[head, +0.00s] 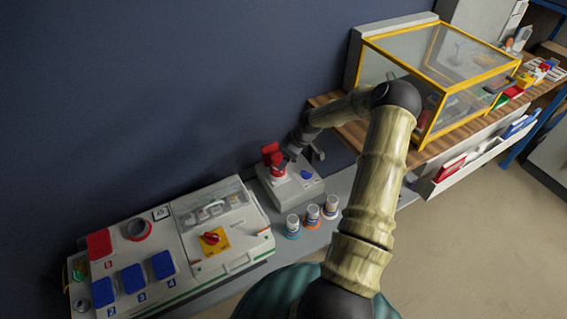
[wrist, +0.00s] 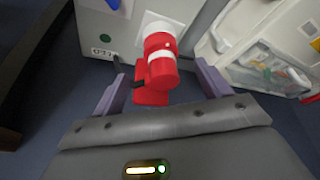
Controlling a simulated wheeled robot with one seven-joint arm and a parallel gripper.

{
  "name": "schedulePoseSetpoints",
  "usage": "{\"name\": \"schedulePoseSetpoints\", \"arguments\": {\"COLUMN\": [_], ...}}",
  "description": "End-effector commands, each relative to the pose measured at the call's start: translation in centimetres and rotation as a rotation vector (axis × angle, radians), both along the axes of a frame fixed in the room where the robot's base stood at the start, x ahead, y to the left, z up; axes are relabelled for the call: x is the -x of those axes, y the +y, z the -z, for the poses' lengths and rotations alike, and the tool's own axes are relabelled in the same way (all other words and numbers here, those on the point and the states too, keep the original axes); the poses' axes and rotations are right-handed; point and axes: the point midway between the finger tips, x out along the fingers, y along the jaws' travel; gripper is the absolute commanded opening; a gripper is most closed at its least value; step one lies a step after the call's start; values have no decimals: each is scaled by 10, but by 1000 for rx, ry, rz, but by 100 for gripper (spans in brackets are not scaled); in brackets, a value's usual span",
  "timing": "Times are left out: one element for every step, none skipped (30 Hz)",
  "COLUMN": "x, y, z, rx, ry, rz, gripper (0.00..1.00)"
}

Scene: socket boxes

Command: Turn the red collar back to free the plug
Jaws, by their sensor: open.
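The red plug with its red collar (head: 277,168) stands out from a grey socket box (head: 292,192) beside the wall. In the wrist view, the red plug body (wrist: 163,72) lies between my fingers, with a white band across it. The red collar (wrist: 157,42) sits against a white square socket base (wrist: 160,24). My gripper (wrist: 160,70) is open, one finger on each side of the plug, with gaps visible on both sides. In the head view, my gripper (head: 291,151) is at the plug's right side, partly hidden by my wrist.
Three small jars (head: 312,215) stand in front of the box. A larger panel (head: 170,245) with blue and red covers and a red rotary switch (head: 211,238) is at left. A yellow-framed glass case (head: 440,75) stands on a wooden bench at right.

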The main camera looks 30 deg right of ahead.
Motion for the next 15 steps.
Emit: {"name": "schedulePoseSetpoints", "arguments": {"x": [3, 5, 7, 9, 11, 14, 15, 17, 20, 21, 23, 25, 26, 28, 29], "y": [-3, -5, -6, -8, -10, -11, -12, -14, -16, -17, -18, -19, -20, -21, -21], "z": [-11, -17, -24, -30, -35, -42, -48, -54, -61, -66, -71, -76, -80, -83, -87], "rx": [2, 2, 1, 2, 2, 2, 2, 1, 2, 2, 2, 1, 1, 1, 0], "ry": [-2, -2, -2, -2, -3, -2, -3, -2, -3, -3, -2, -1, -2, -2, -1], "rz": [1, 1, 2, 1, 2, 1, 2, 2, 2, 2, 1, 2, 2, 2, 0], "gripper": [76, 76, 76, 76, 76, 76, 76, 76, 76, 76, 76, 76, 76, 76, 76]}}
